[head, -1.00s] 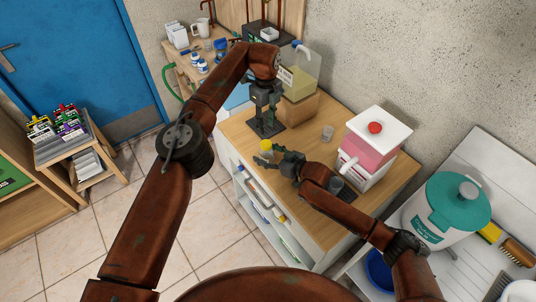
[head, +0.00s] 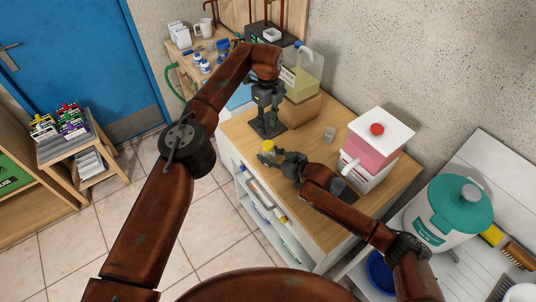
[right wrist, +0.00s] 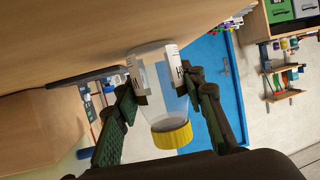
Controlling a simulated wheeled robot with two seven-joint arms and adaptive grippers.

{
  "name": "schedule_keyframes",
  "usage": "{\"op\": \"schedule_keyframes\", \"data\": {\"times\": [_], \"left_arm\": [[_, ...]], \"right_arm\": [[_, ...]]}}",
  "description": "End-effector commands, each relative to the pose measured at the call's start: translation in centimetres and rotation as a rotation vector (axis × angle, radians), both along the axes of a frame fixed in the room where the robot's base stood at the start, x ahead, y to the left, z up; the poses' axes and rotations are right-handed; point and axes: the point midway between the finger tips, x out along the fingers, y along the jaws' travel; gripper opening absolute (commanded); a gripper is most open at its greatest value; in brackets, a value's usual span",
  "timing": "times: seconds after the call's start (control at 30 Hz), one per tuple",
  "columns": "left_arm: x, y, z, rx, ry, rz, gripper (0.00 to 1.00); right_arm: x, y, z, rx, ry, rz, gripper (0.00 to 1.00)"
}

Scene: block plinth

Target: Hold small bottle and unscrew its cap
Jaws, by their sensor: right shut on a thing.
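The small bottle (right wrist: 160,82) is clear with a white label and a yellow cap (right wrist: 172,136). The cap is on the bottle. The bottle stands upright near the front edge of the wooden counter (head: 325,215); its cap also shows in the head view (head: 267,146). My right gripper (right wrist: 160,92) is shut on the bottle's body, one finger on each side, below the cap. In the head view my right gripper (head: 277,157) reaches in from the right. My left gripper (head: 268,115) points down behind the bottle, above a dark flat plate (head: 270,132), with its fingers apart and empty.
A pink-filled dispenser with a red knob (head: 376,130) stands right on the counter. A small clear container (head: 329,134) stands near the middle. A teal-lidded bucket (head: 455,205) is at right.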

Motion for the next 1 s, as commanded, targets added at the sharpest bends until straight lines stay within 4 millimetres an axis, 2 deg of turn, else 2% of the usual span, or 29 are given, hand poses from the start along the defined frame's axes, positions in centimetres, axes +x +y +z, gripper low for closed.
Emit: {"op": "schedule_keyframes", "data": {"times": [0.1,0.13,0.4,0.77,1.0], "left_arm": [[0.0,0.0,0.0,0.0,0.0,0.0,0.29],[0.0,0.0,0.0,0.0,0.0,0.0,0.29],[0.0,0.0,0.0,0.0,0.0,0.0,0.29],[0.0,0.0,0.0,0.0,0.0,0.0,0.29],[0.0,0.0,0.0,0.0,0.0,0.0,0.29]], "right_arm": [[0.0,0.0,0.0,0.0,0.0,0.0,0.11],[0.0,0.0,0.0,0.0,0.0,0.0,0.38],[0.0,0.0,0.0,0.0,0.0,0.0,0.56],[-0.2,-0.4,0.1,-0.001,0.0,-0.001,0.57],[-2.7,-3.1,1.3,-0.002,0.0,-0.001,0.57]]}}
